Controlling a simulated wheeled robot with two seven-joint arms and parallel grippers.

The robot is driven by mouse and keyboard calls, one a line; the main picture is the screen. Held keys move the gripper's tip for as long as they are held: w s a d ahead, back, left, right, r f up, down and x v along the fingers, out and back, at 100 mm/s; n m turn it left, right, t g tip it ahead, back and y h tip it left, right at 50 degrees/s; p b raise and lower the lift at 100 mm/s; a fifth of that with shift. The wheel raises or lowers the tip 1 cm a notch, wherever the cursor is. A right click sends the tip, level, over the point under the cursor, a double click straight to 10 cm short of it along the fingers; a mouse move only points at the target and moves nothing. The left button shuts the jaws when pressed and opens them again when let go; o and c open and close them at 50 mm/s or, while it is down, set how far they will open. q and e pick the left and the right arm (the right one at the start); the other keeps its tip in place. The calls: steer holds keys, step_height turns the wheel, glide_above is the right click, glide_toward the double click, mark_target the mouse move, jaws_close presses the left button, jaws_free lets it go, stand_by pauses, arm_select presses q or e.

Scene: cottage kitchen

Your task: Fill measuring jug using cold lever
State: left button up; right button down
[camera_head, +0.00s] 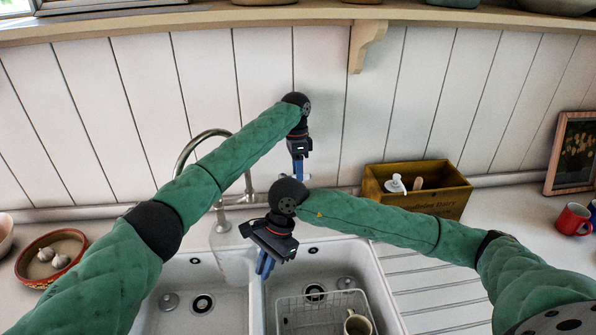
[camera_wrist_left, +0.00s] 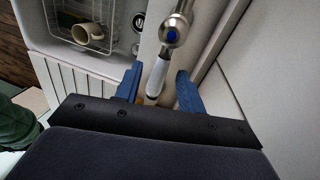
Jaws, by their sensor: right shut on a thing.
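The cold lever (camera_wrist_left: 155,80) shows in the left wrist view as a white handle below a metal knob with a blue dot. My left gripper (camera_wrist_left: 158,88) is open, its two blue fingers on either side of the handle with gaps; the head view shows this gripper (camera_head: 299,176) right of the tap. The arched metal tap (camera_head: 205,137) stands behind the sink. My right gripper (camera_head: 265,264) is shut over the sink divider. A faint clear shape, seemingly the measuring jug (camera_head: 234,266), lies at its left over the left basin; its outline and any water are hard to tell.
A wire rack (camera_head: 290,312) with a mug (camera_head: 357,324) sits in the right basin. A wooden box (camera_head: 440,198) stands behind the drainboard. A red bowl (camera_head: 32,272) with garlic is at left, a red mug (camera_head: 572,219) at far right. My right arm crosses in front of the box.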

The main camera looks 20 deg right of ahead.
arm_select(q)
steer(key=shift+s+f, duration=0.1)
steer(key=shift+f, duration=0.15)
jaws_close()
steer(key=shift+s, duration=0.1)
steer(key=m, duration=0.2)
steer(key=s+m, duration=0.1)
steer(key=shift+a, duration=0.25)
steer(key=shift+s+a+m+t+y, duration=0.35)
steer(key=shift+a+m, duration=0.2)
steer(key=shift+m, duration=1.2)
steer(key=shift+s+a+m+t+y, duration=0.25)
steer(key=shift+s+a+m, duration=0.3)
steer(key=shift+m, duration=1.15)
steer(key=shift+s+a+m+t+y, duration=0.25)
steer(key=shift+a+m, duration=0.35)
steer(key=shift+m, duration=1.15)
